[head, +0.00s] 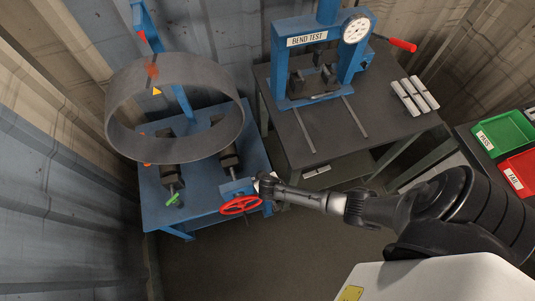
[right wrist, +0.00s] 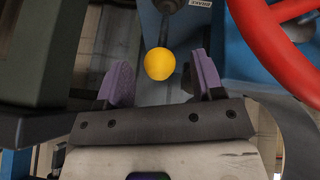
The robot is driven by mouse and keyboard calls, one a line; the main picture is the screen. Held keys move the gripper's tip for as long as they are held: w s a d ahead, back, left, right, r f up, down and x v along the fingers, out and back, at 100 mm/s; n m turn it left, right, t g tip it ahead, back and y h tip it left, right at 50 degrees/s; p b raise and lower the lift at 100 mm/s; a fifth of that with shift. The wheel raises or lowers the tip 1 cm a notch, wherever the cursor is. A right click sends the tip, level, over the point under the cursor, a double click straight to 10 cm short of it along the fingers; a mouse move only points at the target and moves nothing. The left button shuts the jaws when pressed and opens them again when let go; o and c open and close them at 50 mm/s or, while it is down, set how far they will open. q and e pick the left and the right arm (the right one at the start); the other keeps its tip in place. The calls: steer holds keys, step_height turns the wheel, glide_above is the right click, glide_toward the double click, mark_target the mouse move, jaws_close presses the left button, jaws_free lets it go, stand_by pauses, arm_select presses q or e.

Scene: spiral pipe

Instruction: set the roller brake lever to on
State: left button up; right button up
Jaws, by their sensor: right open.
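The brake lever shows in the right wrist view as a dark rod with a round yellow knob (right wrist: 159,64). A partly cropped, upside-down brake label (right wrist: 200,4) is beside the rod. My right gripper (right wrist: 162,82) is open, its two purple pads on either side of the knob with gaps to both. In the head view my right gripper (head: 266,184) is at the right front of the blue roller stand (head: 205,203), beside the red handwheel (head: 240,205). The lever cannot be made out there. Its setting cannot be told. My left gripper is not in view.
The red handwheel rim (right wrist: 278,42) is close right of the gripper. A large grey pipe ring (head: 175,140) rests over the rollers. A bend test press (head: 325,55) stands on a dark table (head: 345,140) behind. Green (head: 505,132) and red (head: 520,170) bins are at right.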

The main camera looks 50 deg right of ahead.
steer(key=p+v, duration=0.1)
steer(key=v, duration=1.1)
steer(key=shift+p, duration=0.4)
steer(key=shift+d, duration=0.1)
